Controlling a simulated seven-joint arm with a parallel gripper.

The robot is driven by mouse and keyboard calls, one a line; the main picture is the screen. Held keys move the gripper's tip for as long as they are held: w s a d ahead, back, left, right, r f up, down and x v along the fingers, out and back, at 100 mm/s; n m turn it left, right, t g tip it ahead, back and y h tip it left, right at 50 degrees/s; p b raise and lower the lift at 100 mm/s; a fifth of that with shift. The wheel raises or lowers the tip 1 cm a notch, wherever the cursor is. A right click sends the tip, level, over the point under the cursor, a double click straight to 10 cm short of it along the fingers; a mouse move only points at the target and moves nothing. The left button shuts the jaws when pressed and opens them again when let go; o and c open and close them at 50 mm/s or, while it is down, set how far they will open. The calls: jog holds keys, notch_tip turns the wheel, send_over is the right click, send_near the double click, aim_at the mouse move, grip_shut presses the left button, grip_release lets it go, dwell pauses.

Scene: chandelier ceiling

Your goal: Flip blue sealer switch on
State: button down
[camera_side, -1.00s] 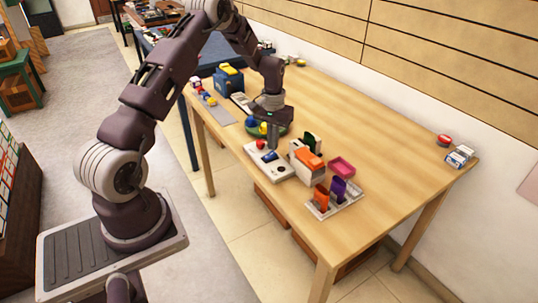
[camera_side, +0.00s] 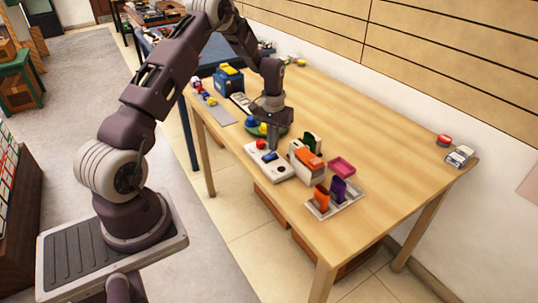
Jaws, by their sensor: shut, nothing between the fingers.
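A white panel (camera_side: 281,174) lies near the table's front edge. It carries a blue rocker switch (camera_side: 270,157) and a red round button (camera_side: 261,144) to its upper left. Whether the switch is on or off is too small to tell. My gripper (camera_side: 272,147) points down with its fingers shut and empty. Its tips are just behind or above the blue switch, right of the red button. I cannot tell whether they touch the panel.
A white and orange device (camera_side: 306,161) stands close right of the panel. Beyond it are a pink tray (camera_side: 341,166) and a rack (camera_side: 347,203) with orange and purple pieces. The table's right side is mostly clear.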

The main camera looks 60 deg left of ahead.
aim_at(273, 153)
jog(key=shift+f, duration=0.85)
jog(key=shift+r, duration=3.55)
jog(key=s+d+r+m+t, duration=0.1)
jog(key=s+d+r, duration=0.3)
jog(key=d+r, duration=0.45)
jog(key=s+d+r+m+t, duration=0.2)
jog(key=s+d+r, duration=0.35)
jog(key=r, duration=0.55)
jog(key=s+d+r+m+t, duration=0.1)
jog(key=s+d, duration=0.4)
jog(key=s, duration=0.4)
jog(key=s+d+r+m+t, duration=0.1)
jog(key=s+d, duration=0.3)
jog(key=s, duration=0.5)
jog(key=shift+s+d+r+m+t, duration=0.15)
jog(key=shift+d+r+m+t, duration=0.15)
jog(key=shift+m, duration=0.2)
